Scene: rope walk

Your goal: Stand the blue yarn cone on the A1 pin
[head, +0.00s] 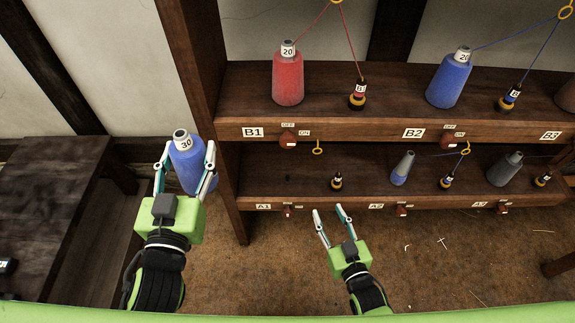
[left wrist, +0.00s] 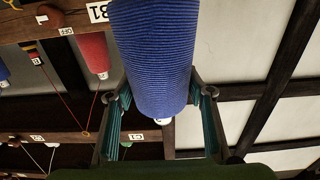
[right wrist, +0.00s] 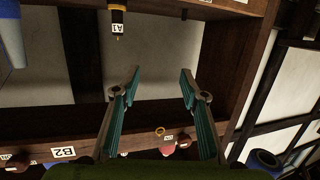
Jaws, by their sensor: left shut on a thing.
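The blue yarn cone (head: 188,160), with a white top marked 30, is upright between the fingers of my left gripper (head: 186,172). My left gripper is shut on it, left of the shelf's end post. In the left wrist view the cone (left wrist: 155,60) fills the space between the fingers. The A1 label (head: 263,207) is on the lower shelf's front edge at its left end. A small black and yellow bobbin (head: 337,181) stands in that bay, and I cannot make out the pin itself. My right gripper (head: 328,210) is open and empty in front of the lower shelf.
A red cone (head: 288,80) and another blue cone (head: 449,80) stand on the upper shelf. Smaller blue-grey (head: 402,168) and grey (head: 504,168) cones stand on the lower one. A yellow guide eye (head: 318,148) hangs above the A1 bay. A dark table (head: 50,200) is at left.

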